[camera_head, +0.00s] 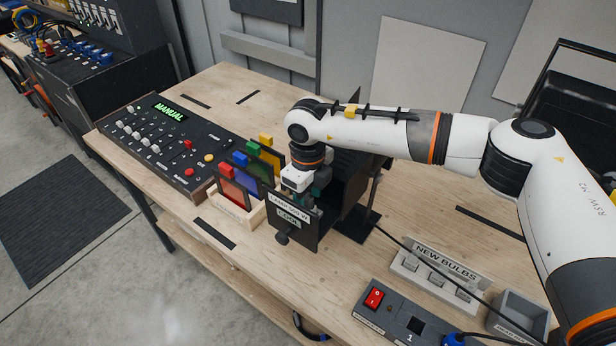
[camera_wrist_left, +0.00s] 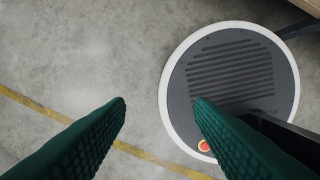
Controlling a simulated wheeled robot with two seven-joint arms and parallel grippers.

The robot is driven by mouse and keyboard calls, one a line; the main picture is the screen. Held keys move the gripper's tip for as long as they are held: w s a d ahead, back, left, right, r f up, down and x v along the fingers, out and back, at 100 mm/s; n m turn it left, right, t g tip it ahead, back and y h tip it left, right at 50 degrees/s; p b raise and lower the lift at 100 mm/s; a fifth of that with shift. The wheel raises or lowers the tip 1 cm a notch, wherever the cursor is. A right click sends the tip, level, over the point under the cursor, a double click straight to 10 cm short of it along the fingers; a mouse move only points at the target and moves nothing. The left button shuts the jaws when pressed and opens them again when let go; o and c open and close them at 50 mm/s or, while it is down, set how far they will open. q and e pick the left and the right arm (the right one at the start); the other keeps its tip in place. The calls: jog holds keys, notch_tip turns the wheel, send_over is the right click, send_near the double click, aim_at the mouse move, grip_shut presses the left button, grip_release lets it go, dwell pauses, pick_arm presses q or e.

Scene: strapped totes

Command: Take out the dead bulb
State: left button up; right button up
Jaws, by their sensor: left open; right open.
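The black lamp housing (camera_head: 351,205) stands on the bench with its front panel, labelled "LAMP 500 W" and "COOL" (camera_head: 291,219), facing me. My right arm reaches over from the right, and my right gripper (camera_head: 309,194) points down just behind that panel, at the opening of the housing. Its teal fingers are partly hidden by the panel. No bulb shows; the inside of the housing is hidden by the panel and my wrist. My left gripper (camera_wrist_left: 160,102) is open and empty above the floor in the left wrist view; it is outside the head view.
A "NEW BULBS" rack (camera_head: 420,247) and an open grey bin (camera_head: 531,309) stand at the right. A switch box with a red rocker (camera_head: 373,298) is in front. Colored filters in a wooden holder (camera_head: 238,216) stand left of the housing, beside a control console (camera_head: 171,150). A cable crosses the bench.

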jog(key=shift+s+f, duration=0.1)
jog(key=shift+f, duration=0.15)
grip_shut()
jog(key=c, duration=0.7)
grip_release()
pick_arm(q)
jog(key=shift+s, duration=0.85)
pick_arm(e)
grip_shut()
pick_arm(q)
jog(key=shift+r+p, duration=0.8)
pick_arm(e)
jog(key=shift+r, duration=2.55)
